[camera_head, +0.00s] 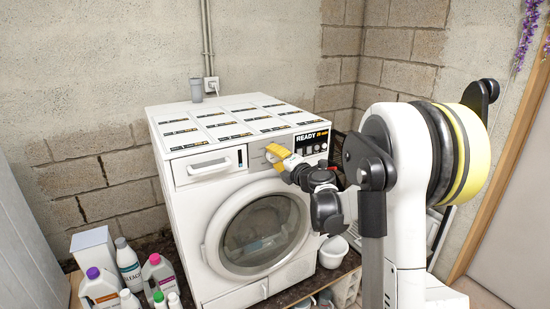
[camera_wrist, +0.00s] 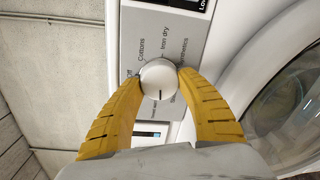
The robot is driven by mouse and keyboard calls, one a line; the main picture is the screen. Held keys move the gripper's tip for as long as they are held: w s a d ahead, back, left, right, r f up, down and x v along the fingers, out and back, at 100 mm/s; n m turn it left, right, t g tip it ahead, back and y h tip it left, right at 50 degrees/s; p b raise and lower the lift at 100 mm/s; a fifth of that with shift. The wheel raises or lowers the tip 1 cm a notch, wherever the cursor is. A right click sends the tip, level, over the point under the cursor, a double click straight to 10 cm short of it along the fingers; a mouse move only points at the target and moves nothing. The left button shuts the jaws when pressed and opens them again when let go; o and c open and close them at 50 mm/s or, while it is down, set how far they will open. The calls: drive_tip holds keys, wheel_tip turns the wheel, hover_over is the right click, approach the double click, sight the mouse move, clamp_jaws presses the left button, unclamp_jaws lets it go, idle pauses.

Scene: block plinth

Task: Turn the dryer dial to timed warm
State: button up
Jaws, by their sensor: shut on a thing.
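The white round dial (camera_wrist: 159,78) sits on the grey control panel (camera_wrist: 190,40) of the dryer (camera_head: 190,225). In the wrist view its dark pointer mark lies at the lower rim of the knob, toward my palm. Labels "Cottons", "Iron dry" and "Synthetics" show around it, turned sideways; others are partly covered, and I cannot read "timed warm". My gripper (camera_wrist: 159,75) has its yellow ribbed fingers on both sides of the dial, shut on it. In the head view my gripper (camera_head: 276,156) reaches the panel and hides the dial.
The dryer's display (camera_head: 312,140) reads "READY". A drawer (camera_head: 209,165) is left of the panel, and the round door (camera_head: 262,230) is shut below. Several bottles (camera_head: 128,262) stand at left. A white bowl (camera_head: 333,252) is at right.

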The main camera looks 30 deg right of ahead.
idle(0.3)
drive_tip(key=o, duration=1.2)
drive_tip(key=shift+s, duration=0.1)
drive_tip(key=s, duration=0.7)
drive_tip(key=s+r, duration=0.1)
drive_tip(key=s, duration=0.3)
drive_tip(key=shift+s+d, duration=0.15)
drive_tip(key=shift+s, duration=0.2)
